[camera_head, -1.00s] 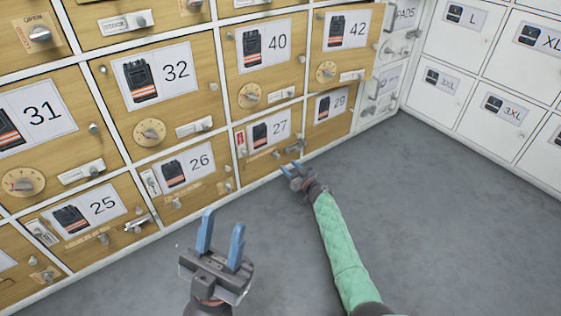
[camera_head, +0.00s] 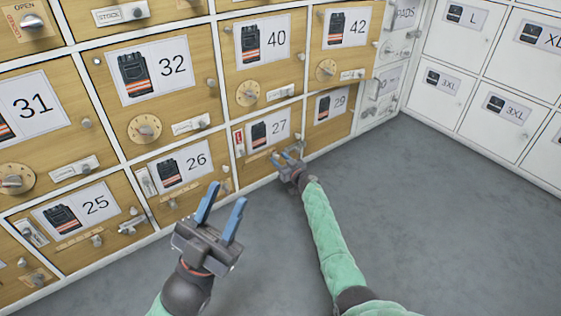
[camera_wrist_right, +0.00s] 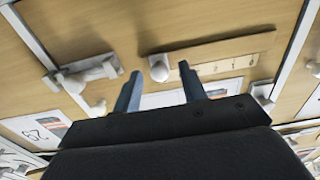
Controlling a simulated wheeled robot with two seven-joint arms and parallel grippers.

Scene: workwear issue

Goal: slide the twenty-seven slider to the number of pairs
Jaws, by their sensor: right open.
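My right gripper (camera_head: 288,153) is open at the lower part of this door and partly hides the slider in the head view. In the wrist view its fingertips (camera_wrist_right: 163,74) lie either side of the knob; contact cannot be told. My left gripper (camera_head: 222,207) is open and empty, in front of door 26.
Door 26 (camera_head: 215,201) and door 29 (camera_head: 322,141) flank door 27. A metal latch (camera_wrist_right: 80,75) sticks out beside the slider in the wrist view. White lockers (camera_head: 470,60) stand at the right. The grey floor (camera_head: 430,230) is clear.

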